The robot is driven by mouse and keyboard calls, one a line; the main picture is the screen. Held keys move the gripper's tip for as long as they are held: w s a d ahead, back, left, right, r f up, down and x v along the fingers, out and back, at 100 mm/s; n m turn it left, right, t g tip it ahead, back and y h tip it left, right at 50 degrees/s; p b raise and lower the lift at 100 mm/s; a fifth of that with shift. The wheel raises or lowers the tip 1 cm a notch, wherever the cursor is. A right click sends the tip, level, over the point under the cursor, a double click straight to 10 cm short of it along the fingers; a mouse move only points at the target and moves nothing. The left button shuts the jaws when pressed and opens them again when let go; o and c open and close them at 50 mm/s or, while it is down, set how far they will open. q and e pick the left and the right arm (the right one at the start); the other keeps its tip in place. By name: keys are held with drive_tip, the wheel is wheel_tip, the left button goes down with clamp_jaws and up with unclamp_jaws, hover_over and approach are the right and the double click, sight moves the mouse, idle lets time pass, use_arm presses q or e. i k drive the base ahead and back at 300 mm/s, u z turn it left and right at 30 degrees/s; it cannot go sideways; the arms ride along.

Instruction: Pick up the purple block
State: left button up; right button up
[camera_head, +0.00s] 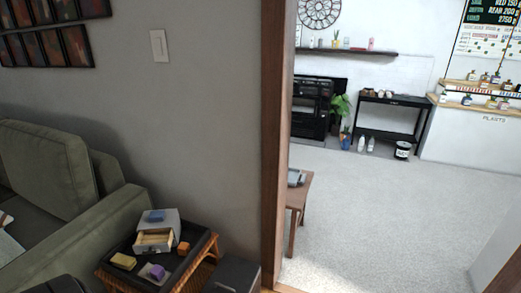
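A small purple block (157,271) lies at the front of a dark tray (121,277) on a wicker side table at the lower left. It seems to sit in or against a paler piece; the detail is too small to tell. A second, bluish-purple block (156,216) rests on top of a small grey box (170,222) whose light wooden drawer (154,239) stands open at the back of the tray.
A yellow block (123,261) and an orange block (183,248) are also on the tray. A green sofa (52,170) stands left of the side table. A wooden door post (276,150) rises to the right, with open floor (370,220) beyond it.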

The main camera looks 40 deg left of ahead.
sight(157, 272)
drive_tip(key=i, duration=2.75)
drive_tip(key=u, duration=3.35)
